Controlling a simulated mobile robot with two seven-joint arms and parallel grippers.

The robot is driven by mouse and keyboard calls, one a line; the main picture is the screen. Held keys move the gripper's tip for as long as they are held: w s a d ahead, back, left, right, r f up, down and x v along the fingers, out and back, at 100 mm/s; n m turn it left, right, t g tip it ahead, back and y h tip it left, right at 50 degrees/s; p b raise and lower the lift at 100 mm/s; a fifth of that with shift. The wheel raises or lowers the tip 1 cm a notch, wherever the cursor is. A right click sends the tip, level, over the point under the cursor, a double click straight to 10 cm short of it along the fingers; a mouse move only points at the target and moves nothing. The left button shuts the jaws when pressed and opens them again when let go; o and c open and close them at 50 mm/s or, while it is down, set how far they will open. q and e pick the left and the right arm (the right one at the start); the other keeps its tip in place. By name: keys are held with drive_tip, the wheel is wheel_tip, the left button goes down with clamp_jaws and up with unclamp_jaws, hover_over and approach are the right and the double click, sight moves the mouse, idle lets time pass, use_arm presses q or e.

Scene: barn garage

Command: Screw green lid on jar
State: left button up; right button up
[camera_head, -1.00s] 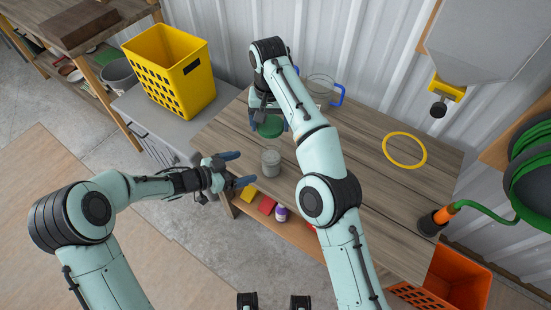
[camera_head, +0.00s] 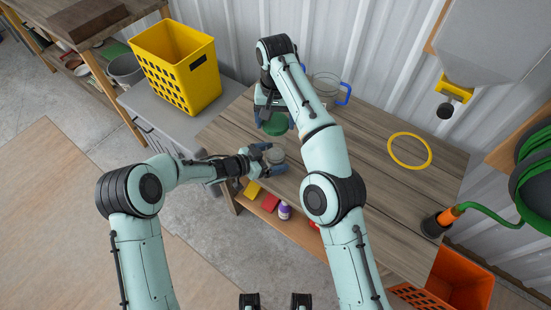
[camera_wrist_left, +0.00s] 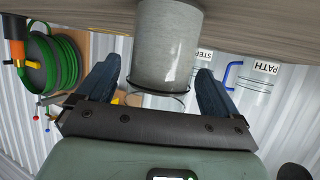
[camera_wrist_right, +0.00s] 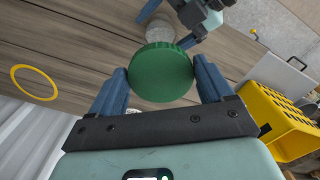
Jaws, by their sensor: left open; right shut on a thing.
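The green lid (camera_head: 275,125) is held in my right gripper (camera_head: 273,112), above the table near its back left. In the right wrist view the lid (camera_wrist_right: 161,73) sits between the fingers, its round top facing the camera. The grey jar (camera_head: 276,156) stands upright near the table's left front edge, with no lid on it. My left gripper (camera_head: 273,160) is open, its fingers on either side of the jar. In the left wrist view the jar (camera_wrist_left: 167,45) is between the two fingers, with visible gaps. The lid is apart from the jar.
A clear pitcher with a blue handle (camera_head: 343,94) stands behind my right arm. A yellow ring (camera_head: 409,134) lies on the wooden table (camera_head: 390,195). A yellow crate (camera_head: 163,72) stands on the cabinet at left. An orange-ended green hose is at the right edge.

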sight(275, 139)
use_arm(q)
drive_tip(key=shift+w+d+f, duration=0.25)
drive_tip(key=shift+w+d, duration=0.05)
drive_tip(key=shift+d, duration=0.2)
drive_tip(key=c, duration=1.5)
use_arm(e)
drive_tip(key=shift+f, duration=2.5)
drive_tip(key=shift+s+f, duration=0.1)
drive_tip(key=shift+f, duration=0.05)
drive_tip(key=shift+f, duration=0.75)
drive_tip(key=shift+f, duration=0.6)
